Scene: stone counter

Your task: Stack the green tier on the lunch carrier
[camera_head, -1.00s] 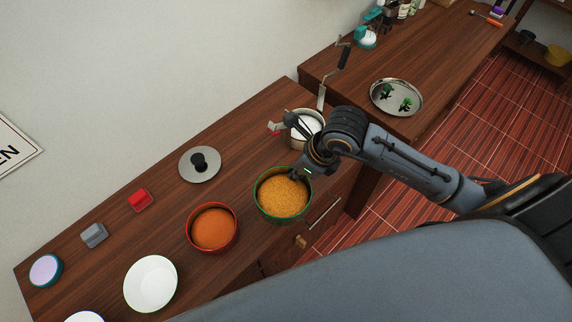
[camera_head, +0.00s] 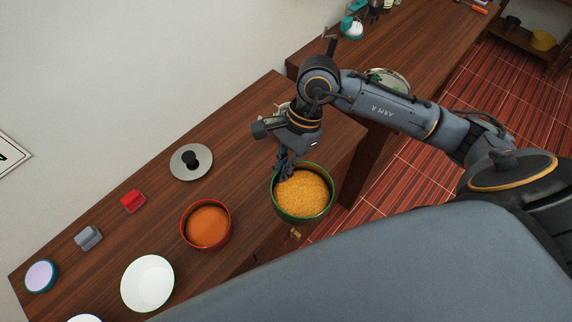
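The green tier (camera_head: 318,211) is a round bowl with a green rim, full of yellow-orange grain. It shows right of the red tier, overlapping the counter's front edge in the picture, and looks raised. My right gripper (camera_head: 284,174) reaches down to its left rim and appears shut on it; the fingertips are partly hidden. My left gripper is not in view.

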